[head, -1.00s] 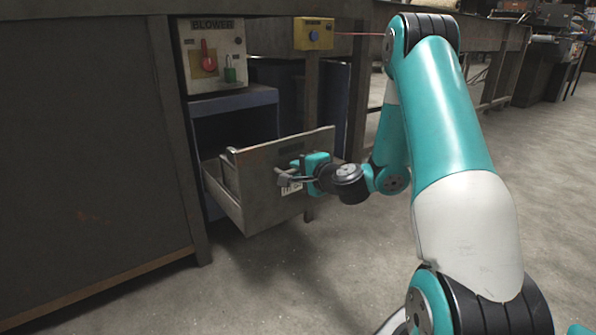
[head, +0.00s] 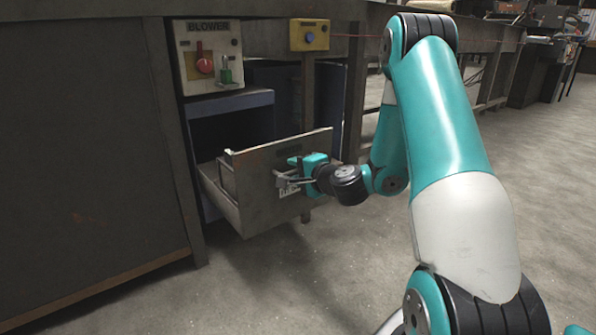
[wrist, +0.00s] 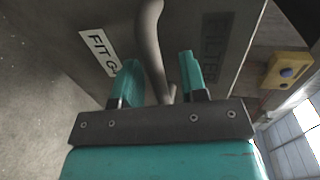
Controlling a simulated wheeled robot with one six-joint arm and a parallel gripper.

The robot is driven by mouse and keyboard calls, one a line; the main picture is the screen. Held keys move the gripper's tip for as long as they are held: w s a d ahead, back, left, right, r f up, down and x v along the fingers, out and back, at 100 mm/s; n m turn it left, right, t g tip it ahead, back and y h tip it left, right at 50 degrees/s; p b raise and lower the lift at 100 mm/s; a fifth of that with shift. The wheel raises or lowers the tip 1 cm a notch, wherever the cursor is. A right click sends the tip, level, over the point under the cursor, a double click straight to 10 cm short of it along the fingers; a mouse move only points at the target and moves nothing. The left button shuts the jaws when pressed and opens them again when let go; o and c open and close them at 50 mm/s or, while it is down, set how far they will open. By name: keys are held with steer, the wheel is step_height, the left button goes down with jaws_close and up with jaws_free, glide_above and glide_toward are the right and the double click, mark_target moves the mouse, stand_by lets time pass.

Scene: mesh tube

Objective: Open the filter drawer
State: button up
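The filter drawer (head: 262,192) is a grey metal box below the bench. It stands pulled out from its blue-grey housing, with its front panel toward my gripper. In the wrist view its front (wrist: 188,35) carries a dark "FILTER" marking and a white label. A curved grey handle (wrist: 149,38) runs down between the two teal fingers of my gripper (wrist: 159,66). The fingers stand apart, with a visible gap between the handle and the right finger. In the head view my gripper (head: 288,179) is at the drawer front. The drawer's inside is mostly hidden.
A blower panel (head: 205,50) with a red knob and a green padlock-like part is above the drawer. A yellow box with a blue button (head: 309,36) hangs on the bench frame. A dark cabinet (head: 85,150) stands left. The concrete floor (head: 330,270) in front is clear.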

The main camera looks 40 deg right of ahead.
steer(key=o, duration=0.8)
step_height(320, 180, up, 12)
steer(key=p, duration=0.8)
steer(key=shift+w+f, duration=0.2)
steer(key=shift+w, duration=0.1)
steer(key=r+p, duration=0.1)
steer(key=r, duration=0.1)
steer(key=r+p, duration=0.3)
steer(key=r, duration=0.1)
steer(key=shift+s+d+r, duration=0.1)
steer(key=shift+s+r, duration=0.2)
steer(key=shift+s, duration=0.05)
steer(key=c, duration=0.8)
steer(key=shift+r+p, duration=0.75)
steer(key=shift+r, duration=0.2)
steer(key=shift+f, duration=0.1)
